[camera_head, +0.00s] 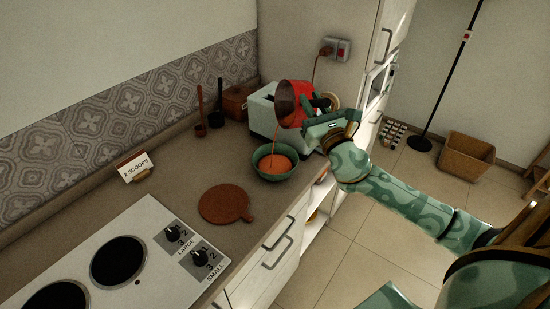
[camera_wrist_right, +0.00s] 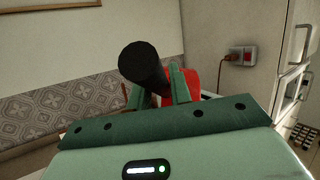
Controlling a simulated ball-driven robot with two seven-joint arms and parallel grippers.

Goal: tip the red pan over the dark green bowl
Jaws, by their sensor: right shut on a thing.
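The red pan (camera_head: 298,92) is tilted in the air above the dark green bowl (camera_head: 277,177), its mouth turned to the left and down. A thin orange-red stream falls from its lip into the bowl, which holds orange-red contents. The bowl stands on the counter near its front edge. My right gripper (camera_head: 318,112) is shut on the pan's handle, to the right of the bowl and above it. In the right wrist view the dark handle (camera_wrist_right: 143,62) is between the fingers, with part of the red pan behind. My left gripper is not in view.
A pale toaster (camera_head: 262,114) stands close behind the pan and bowl. A round brown board (camera_head: 224,204) lies in front on the counter (camera_head: 185,185). A "2 SCOOPS" card (camera_head: 135,167) and a hob (camera_head: 137,268) are to the left. A brown box (camera_head: 236,101) is at the back.

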